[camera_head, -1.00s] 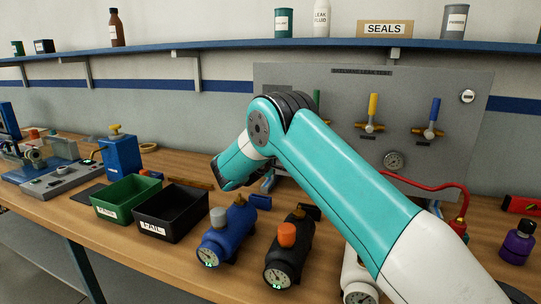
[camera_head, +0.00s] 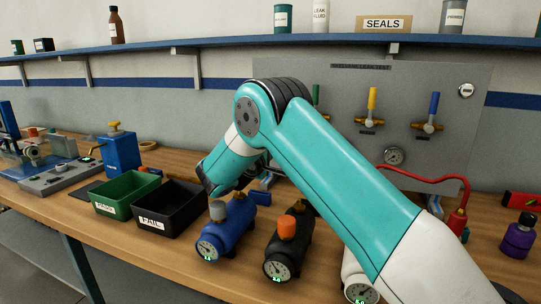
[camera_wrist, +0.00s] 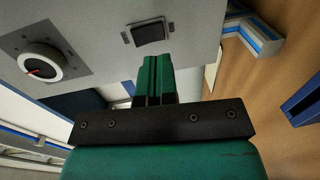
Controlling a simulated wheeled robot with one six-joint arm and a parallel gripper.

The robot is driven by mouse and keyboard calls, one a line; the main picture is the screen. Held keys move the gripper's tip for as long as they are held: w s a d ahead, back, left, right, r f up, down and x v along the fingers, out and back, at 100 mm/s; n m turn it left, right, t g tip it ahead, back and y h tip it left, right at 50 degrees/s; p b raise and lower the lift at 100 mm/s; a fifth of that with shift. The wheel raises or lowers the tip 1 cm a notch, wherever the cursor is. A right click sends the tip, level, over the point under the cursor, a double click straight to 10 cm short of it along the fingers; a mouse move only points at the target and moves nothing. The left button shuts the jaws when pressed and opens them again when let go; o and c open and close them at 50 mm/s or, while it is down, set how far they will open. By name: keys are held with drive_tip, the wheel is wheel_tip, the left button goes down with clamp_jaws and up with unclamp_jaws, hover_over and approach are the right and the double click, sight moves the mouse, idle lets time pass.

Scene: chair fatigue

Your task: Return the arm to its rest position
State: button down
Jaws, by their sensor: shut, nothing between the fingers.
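My gripper (camera_wrist: 155,80) shows in the wrist view with its two green fingers together and nothing between them. The arm's lower end hangs above the bench, behind the blue cylinder (camera_head: 228,228) and to the right of the black FAIL bin (camera_head: 168,222). The gripper fingers are hidden there.
A green bin (camera_head: 122,208) stands left of the black one. A black cylinder (camera_head: 290,258) with an orange cap and a white cylinder (camera_head: 358,278) stand near the bench front. A purple bottle (camera_head: 518,238) stands at the right. A blue-edged shelf (camera_head: 220,55) runs above.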

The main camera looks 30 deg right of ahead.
drive_tip(key=shift+v, duration=1.15)
drive_tip(key=s+a+m+g+y, duration=0.1)
drive_tip(key=s+a+y, duration=0.2)
drive_tip(key=s+a, duration=0.1)
drive_tip(key=s+a+m+g+y, duration=0.1)
drive_tip(key=s+a+y, duration=0.3)
drive_tip(key=s+a, duration=0.1)
drive_tip(key=s+a+r+g+y+p, duration=0.1)
drive_tip(key=s+a+y, duration=0.3)
drive_tip(key=s, duration=0.1)
drive_tip(key=shift+a+m+g, duration=0.35)
drive_tip(key=shift+m+g, duration=0.05)
drive_tip(key=s+a+r+n+g+y, duration=0.1)
drive_tip(key=s+a+g+y, duration=0.2)
drive_tip(key=s, duration=1)
drive_tip(key=s+a+r+n+g+y, duration=0.1)
drive_tip(key=s+a+r+g+y, duration=0.1)
drive_tip(key=s+a, duration=0.6)
drive_tip(key=s+g+y+p, duration=0.1)
drive_tip(key=s, duration=0.5)
drive_tip(key=shift+a+r+y, duration=0.2)
drive_tip(key=shift+a+y, duration=0.2)
